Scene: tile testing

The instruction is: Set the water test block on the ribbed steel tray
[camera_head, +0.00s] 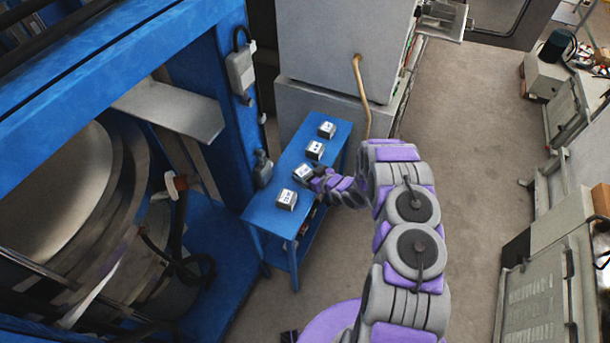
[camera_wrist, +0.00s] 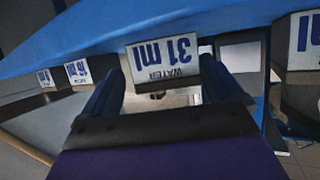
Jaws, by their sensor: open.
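In the head view the block at my gripper (camera_head: 303,172) sits on the blue table (camera_head: 262,212). My gripper (camera_head: 316,178) reaches in from the right at the table's level. In the wrist view its two fingers (camera_wrist: 163,66) are apart, one on each side of the water block. I cannot tell whether they touch it. I cannot pick out a ribbed steel tray in either view.
Other similar blocks stand in the same row: one nearer (camera_head: 286,199), two farther (camera_head: 315,149). One in the wrist view reads "16 ml" (camera_wrist: 78,71). A blue machine with a grey shelf (camera_head: 172,108) stands left. A grey cabinet (camera_head: 340,45) stands behind.

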